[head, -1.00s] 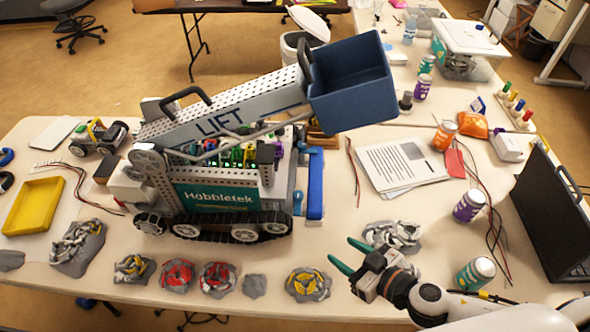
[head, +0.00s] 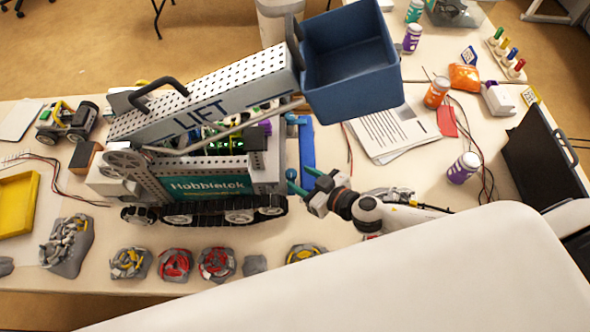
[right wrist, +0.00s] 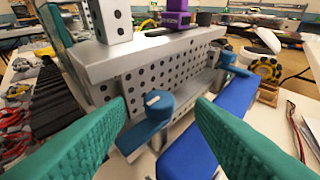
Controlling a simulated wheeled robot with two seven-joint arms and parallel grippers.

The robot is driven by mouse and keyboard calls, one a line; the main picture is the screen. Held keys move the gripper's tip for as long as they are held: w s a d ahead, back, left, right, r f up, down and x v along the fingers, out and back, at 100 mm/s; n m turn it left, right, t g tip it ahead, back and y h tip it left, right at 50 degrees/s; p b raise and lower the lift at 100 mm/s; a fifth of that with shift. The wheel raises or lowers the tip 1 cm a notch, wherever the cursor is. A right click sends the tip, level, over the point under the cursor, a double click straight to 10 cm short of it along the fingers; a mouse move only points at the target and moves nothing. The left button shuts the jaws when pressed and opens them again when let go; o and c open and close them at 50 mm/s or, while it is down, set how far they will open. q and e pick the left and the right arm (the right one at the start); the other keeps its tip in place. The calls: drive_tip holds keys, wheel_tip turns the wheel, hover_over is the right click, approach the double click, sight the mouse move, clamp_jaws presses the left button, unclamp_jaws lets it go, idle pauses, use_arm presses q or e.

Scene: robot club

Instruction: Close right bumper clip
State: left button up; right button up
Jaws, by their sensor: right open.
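The robot model with the LIFT arm (head: 200,110) stands on the table, with a blue bumper (head: 307,150) at its right end. My right gripper (head: 299,182) is open at the near end of this bumper. In the right wrist view, the near blue clip (right wrist: 157,107) lies between and beyond my open green fingers (right wrist: 163,122). Its lever points down and left, away from the bumper (right wrist: 215,125). Touch cannot be told. The far blue clip (right wrist: 229,60) points toward the bumper. My left gripper is out of view.
The blue bucket (head: 350,70) hangs above and beyond the bumper. Several grey lumps with coloured parts (head: 217,264) line the near table edge. My white arm link covers the lower right.

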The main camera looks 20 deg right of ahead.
sight(293, 174)
drive_tip(key=shift+x, duration=1.2)
drive_tip(key=shift+w+a+f, duration=0.1)
drive_tip(key=shift+w+a, duration=0.15)
drive_tip(key=shift+w, duration=0.1)
drive_tip(key=c, duration=1)
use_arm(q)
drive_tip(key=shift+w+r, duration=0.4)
use_arm(e)
drive_tip(key=shift+o, duration=0.2)
